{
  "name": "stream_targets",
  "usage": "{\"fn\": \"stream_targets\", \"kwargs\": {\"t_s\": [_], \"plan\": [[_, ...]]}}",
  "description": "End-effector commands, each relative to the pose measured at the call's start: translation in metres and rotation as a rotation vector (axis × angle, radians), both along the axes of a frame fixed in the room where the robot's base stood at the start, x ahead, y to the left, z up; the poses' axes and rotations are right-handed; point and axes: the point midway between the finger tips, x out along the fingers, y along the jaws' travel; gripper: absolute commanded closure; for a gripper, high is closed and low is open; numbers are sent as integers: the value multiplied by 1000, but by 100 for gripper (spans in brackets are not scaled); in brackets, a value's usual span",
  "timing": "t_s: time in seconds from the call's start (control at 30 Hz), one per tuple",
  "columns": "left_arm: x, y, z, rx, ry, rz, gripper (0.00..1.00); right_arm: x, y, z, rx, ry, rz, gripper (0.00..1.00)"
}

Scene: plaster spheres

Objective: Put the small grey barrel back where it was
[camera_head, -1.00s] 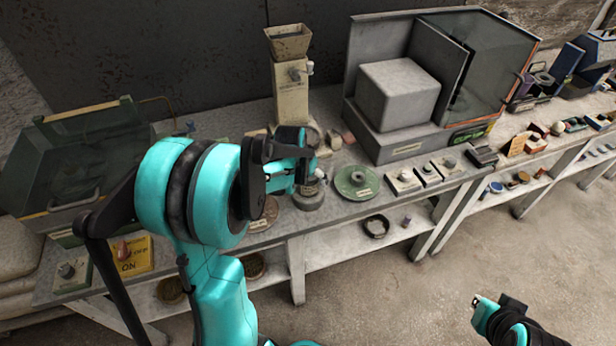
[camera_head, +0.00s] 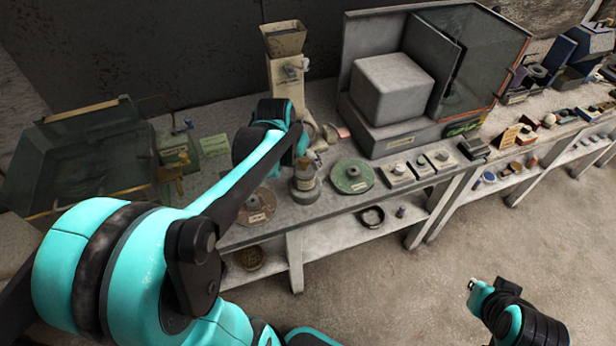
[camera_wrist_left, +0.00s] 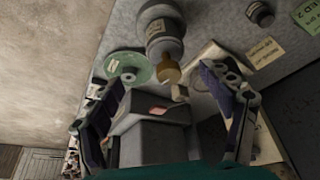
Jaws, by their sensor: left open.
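A small dark grey round piece (camera_wrist_left: 260,12) stands near a green card in the left wrist view; in the head view my left arm seems to hide it. A small grey cylinder (camera_head: 402,211) stands on the lower shelf. I cannot tell for sure which is the barrel. My left gripper (camera_wrist_left: 165,110) is open, with nothing between its fingers, above the bench by the stepped grey pot (camera_head: 305,185). That pot also shows in the wrist view (camera_wrist_left: 160,30), beyond the fingertips. My right gripper (camera_head: 478,292) hangs low over the floor, its fingers too small to judge.
A green disc (camera_head: 352,176) lies right of the pot, a brown disc (camera_head: 256,206) left of it. A hopper mill (camera_head: 286,70) stands behind. A large grey machine (camera_head: 392,138) is at the right, a glass-sided case (camera_head: 85,160) at the left. A dark ring (camera_head: 372,217) lies below.

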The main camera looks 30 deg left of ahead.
Motion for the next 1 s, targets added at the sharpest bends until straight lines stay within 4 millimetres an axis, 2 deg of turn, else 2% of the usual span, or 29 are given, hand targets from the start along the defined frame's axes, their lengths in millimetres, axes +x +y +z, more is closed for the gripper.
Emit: {"fn": "stream_targets", "kwargs": {"t_s": [0.2, 0.3, 0.43, 0.63, 1.0], "plan": [[-51, -67, 24, 17, -72, -31, 20, 0, 0, 0, 0, 0, 0, 100], [-80, -96, 28, 19, -117, -46, 20, 0, 0, 0, 0, 0, 0, 100], [-111, -122, 25, 16, -168, -63, 20, 0, 0, 0, 0, 0, 0, 100], [-135, -139, 18, 7, -211, -76, 20, 0, 0, 0, 0, 0, 0, 100], [-137, -141, 16, 5, -218, -76, 20, 0, 0, -2, 0, 0, 0, 100]]}}
